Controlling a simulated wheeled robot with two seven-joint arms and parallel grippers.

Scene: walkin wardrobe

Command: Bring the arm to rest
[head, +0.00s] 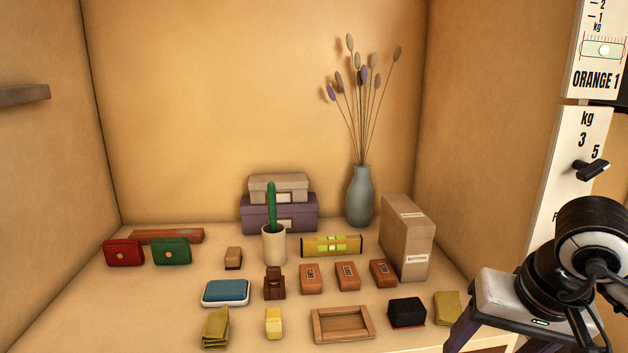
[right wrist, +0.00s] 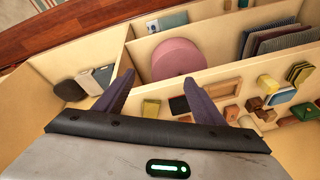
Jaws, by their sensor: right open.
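My right arm comes in at the lower right of the head view, with its light gripper body and dark purple fingers. My right gripper (head: 480,341) is in front of the compartment's right front corner, its fingers partly cut off by the lower edge. In the right wrist view my right gripper (right wrist: 159,77) has its two fingers spread wide, with nothing between them. Compartments with various items lie beyond the fingers. My left gripper is not in view.
The compartment floor holds a black box (head: 407,312), an olive pouch (head: 447,308), a wooden tray (head: 316,335), a cardboard box (head: 407,240), a cactus pot (head: 274,245) and a vase (head: 360,197). A scale panel (head: 575,150) stands at right.

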